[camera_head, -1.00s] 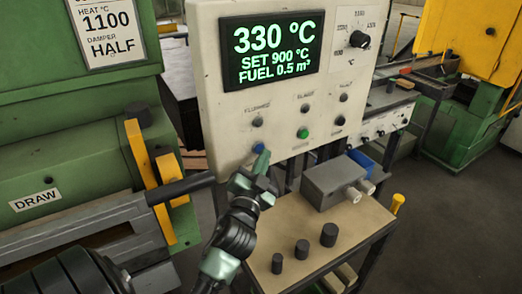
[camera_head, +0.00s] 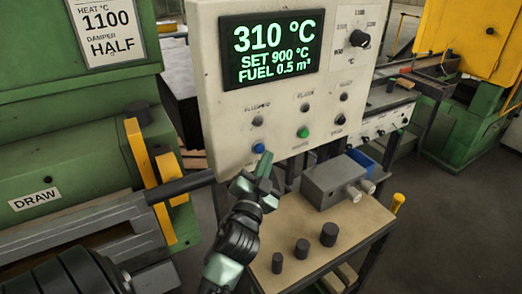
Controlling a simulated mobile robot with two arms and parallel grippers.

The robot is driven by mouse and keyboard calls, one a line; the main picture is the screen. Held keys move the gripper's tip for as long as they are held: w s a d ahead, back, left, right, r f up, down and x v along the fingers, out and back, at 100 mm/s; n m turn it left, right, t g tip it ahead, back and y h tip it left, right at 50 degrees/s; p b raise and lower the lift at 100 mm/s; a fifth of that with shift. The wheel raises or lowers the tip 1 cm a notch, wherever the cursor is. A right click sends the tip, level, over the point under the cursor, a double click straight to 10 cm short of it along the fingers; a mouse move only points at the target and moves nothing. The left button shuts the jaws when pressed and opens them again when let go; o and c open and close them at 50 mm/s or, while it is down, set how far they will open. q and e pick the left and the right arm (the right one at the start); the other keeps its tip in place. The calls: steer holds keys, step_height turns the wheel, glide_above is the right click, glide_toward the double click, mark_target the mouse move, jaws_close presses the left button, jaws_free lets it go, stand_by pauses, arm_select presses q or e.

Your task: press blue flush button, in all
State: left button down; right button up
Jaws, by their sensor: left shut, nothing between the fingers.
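The blue flush button (camera_head: 258,148) is at the lower left of the cream control panel (camera_head: 222,110), under a dark lamp or button (camera_head: 258,121) with a blurred label. My left gripper (camera_head: 265,158) is shut and empty. Its fingertips are just below and right of the blue button, which shows clear of them. Whether the tips touch the panel I cannot tell. The panel display (camera_head: 269,51) reads 310 °C, SET 900 °C, FUEL 0.5 m³. My right gripper is not in view.
A green button (camera_head: 303,132) and several dark buttons sit right of the blue one, with a knob (camera_head: 360,40) above. Below, a bench (camera_head: 345,225) holds a grey box (camera_head: 333,182) and dark cylinders (camera_head: 329,234). Green furnace machinery (camera_head: 75,160) stands at left.

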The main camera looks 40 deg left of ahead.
arm_select(q)
steer(key=shift+s+d+b, duration=0.2)
steer(key=shift+s+d, duration=0.1)
steer(key=shift+d, duration=0.45)
steer(key=shift+s+d+b, duration=0.2)
steer(key=shift+s+d, duration=0.15)
steer(key=shift+d, duration=0.45)
steer(key=shift+s+d+b, duration=0.2)
steer(key=shift+s+d, duration=0.1)
steer(key=shift+d, duration=0.45)
